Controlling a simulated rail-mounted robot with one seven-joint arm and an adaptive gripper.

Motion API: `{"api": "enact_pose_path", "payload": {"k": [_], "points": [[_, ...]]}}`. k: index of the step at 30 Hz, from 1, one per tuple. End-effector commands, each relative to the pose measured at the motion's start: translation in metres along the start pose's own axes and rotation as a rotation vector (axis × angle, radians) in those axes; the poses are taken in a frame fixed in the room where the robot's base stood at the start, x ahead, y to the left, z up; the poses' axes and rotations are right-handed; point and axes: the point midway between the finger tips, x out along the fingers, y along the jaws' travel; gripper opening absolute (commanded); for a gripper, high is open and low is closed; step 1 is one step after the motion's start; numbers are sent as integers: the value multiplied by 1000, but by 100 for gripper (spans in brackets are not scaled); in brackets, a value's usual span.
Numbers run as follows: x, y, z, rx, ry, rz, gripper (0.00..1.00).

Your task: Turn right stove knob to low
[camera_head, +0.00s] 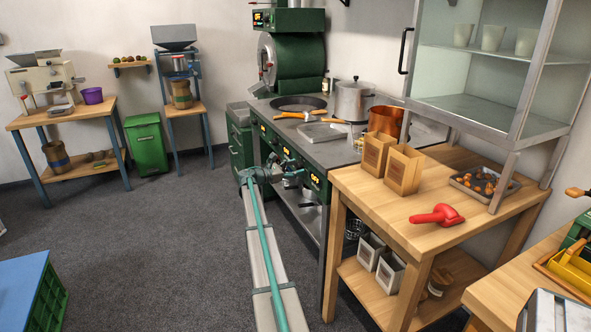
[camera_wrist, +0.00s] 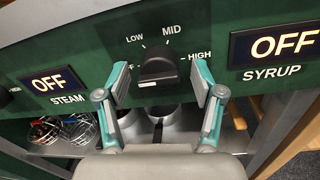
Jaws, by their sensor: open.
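A black stove knob (camera_wrist: 158,68) sits on the green stove panel (camera_wrist: 95,60) in the wrist view. LOW, MID and HIGH are printed around it, and another label at its left is partly covered by a finger. I cannot tell which mark the knob points to. My gripper (camera_wrist: 160,82) is open, one finger on each side of the knob, with gaps between the pads and the knob. In the head view, my gripper (camera_head: 293,174) is at the stove front (camera_head: 312,181), and the knob cannot be made out there.
Displays beside the knob read OFF, for STEAM (camera_wrist: 55,84) and SYRUP (camera_wrist: 278,45). On the stove are a steel pot (camera_head: 353,101), a copper pot (camera_head: 385,121) and a pan (camera_head: 298,103). A wooden table (camera_head: 392,207) stands close to the right of my arm.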

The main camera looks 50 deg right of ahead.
Motion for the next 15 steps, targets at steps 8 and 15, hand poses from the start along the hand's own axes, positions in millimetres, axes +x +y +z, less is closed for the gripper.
{"api": "enact_pose_path", "payload": {"k": [8,15], "points": [[3,0,0,0,0,0,67],[2,0,0,0,0,-1,34]]}}
